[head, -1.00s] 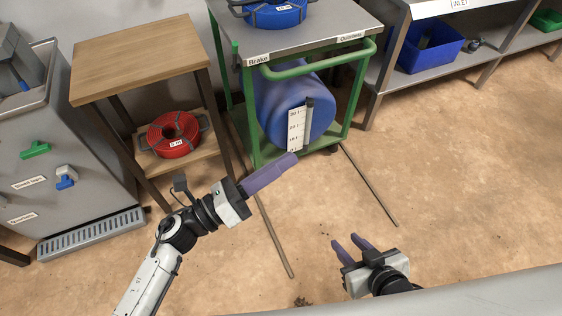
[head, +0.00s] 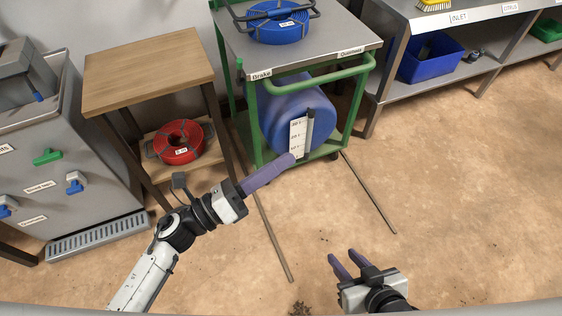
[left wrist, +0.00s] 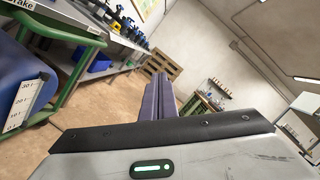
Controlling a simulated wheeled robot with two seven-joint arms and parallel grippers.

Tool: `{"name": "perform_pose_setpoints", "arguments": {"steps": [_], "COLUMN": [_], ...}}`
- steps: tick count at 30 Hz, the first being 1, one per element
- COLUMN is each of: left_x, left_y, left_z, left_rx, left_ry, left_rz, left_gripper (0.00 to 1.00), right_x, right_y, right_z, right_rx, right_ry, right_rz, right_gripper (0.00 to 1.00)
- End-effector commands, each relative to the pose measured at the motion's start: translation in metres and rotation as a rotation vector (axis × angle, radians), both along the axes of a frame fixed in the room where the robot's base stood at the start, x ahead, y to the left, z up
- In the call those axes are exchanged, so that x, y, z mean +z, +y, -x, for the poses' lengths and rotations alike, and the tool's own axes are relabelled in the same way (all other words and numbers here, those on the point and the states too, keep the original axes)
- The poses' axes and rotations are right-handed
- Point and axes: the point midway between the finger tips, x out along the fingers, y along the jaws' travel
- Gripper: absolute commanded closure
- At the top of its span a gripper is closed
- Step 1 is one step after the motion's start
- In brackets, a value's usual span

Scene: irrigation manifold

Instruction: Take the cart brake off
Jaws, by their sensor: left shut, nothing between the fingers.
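The green cart (head: 368,62) stands at the back middle. Its front edge carries a "Brake" label (head: 261,75) at the left corner. A small green lever-like piece (head: 239,66) stands upright at that corner, beside the label. My left gripper (head: 291,159) is shut and empty, in front of the cart and well below the label; its purple fingers also show in the left wrist view (left wrist: 158,97). In the head view its tip overlaps the lower cart; I cannot tell if they touch. My right gripper (head: 343,265) is open and empty over the floor at lower right.
The cart holds a blue barrel (head: 283,115) below and a blue hose reel (head: 275,20) on top. Rods (head: 370,197) lie on the floor by the cart. A wooden table (head: 150,68) with a red reel (head: 179,143) stands to the left. Floor at right is clear.

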Motion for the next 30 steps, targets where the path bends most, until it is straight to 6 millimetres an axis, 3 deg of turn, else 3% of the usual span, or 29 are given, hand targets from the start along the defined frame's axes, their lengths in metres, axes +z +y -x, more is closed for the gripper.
{"name": "perform_pose_setpoints", "arguments": {"steps": [18, 30], "left_x": [-0.017, -0.016], "left_y": [0.080, 0.087], "left_z": [0.051, 0.053], "left_rx": [0.003, 0.020], "left_ry": [0.002, 0.027], "left_rz": [-0.002, 0.020], "left_gripper": [1.00, 1.00], "right_x": [-0.008, -0.008], "right_y": [0.001, 0.001], "right_z": [-0.002, -0.002], "right_rx": [0.002, 0.002], "right_ry": [-0.005, -0.005], "right_rz": [-0.003, -0.003], "right_gripper": [0.67, 0.67]}}
